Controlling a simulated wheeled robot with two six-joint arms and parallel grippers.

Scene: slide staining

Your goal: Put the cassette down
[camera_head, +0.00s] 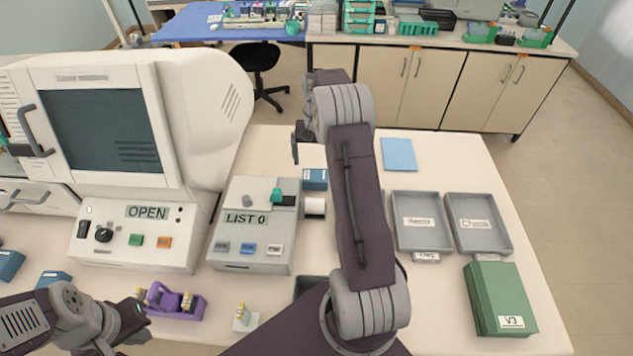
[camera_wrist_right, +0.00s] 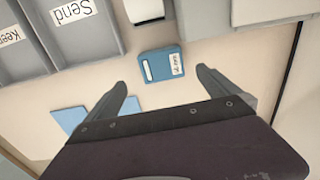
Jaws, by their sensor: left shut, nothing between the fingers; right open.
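A small blue cassette (camera_head: 315,180) with a white label lies on the table, just right of the LIST 0 device. It also shows in the right wrist view (camera_wrist_right: 162,64). My right gripper (camera_wrist_right: 161,80) is open and empty, its two fingers apart on either side of the near edge of the cassette. In the head view the right gripper (camera_head: 297,143) is partly hidden behind my own arm. My left gripper (camera_head: 128,334) is shut and empty at the lower left, near a purple rack (camera_head: 175,303).
The LIST 0 device (camera_head: 250,262) and the large OPEN machine (camera_head: 140,235) stand to the left. Grey trays (camera_head: 422,246) and green folders (camera_head: 490,274) are on the right. A light blue sheet (camera_head: 398,154) lies behind them. Table space behind the cassette is clear.

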